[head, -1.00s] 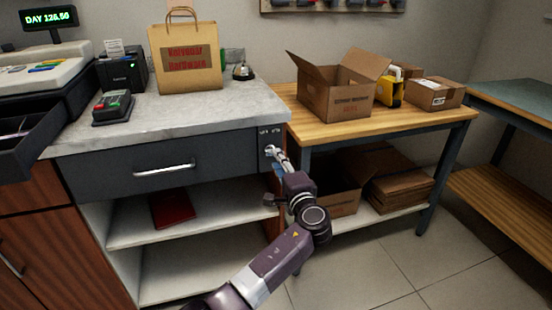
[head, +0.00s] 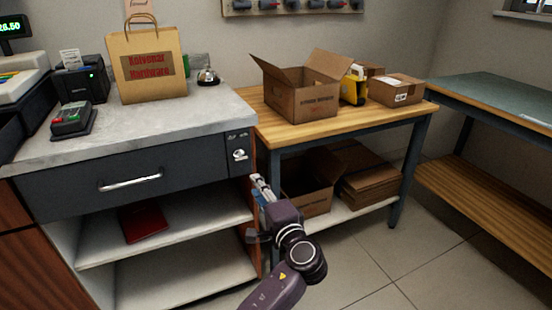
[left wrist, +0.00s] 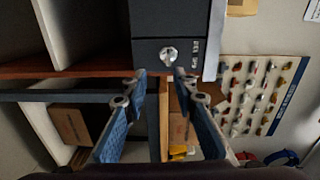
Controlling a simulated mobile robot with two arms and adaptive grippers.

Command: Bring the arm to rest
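My left gripper (head: 261,188) is in front of the counter's right end, below and a little right of the dark panel (head: 240,150) with a silver knob (head: 239,155). The left wrist view shows its two blue-padded fingers (left wrist: 160,80) spread apart with nothing held between them. The silver knob also shows in that view (left wrist: 168,53), just beyond the fingertips, with a visible gap. My left arm comes in from the bottom of the head view and is bent at the wrist. My right gripper is not in view.
The counter (head: 190,125) has a drawer (head: 120,183) and open shelves. A paper bag (head: 150,85), a card terminal (head: 72,120) and a bell (head: 207,77) stand on it. A wooden table (head: 290,132) with cardboard boxes (head: 305,95) is to the right. Tiled floor (head: 400,260) is clear.

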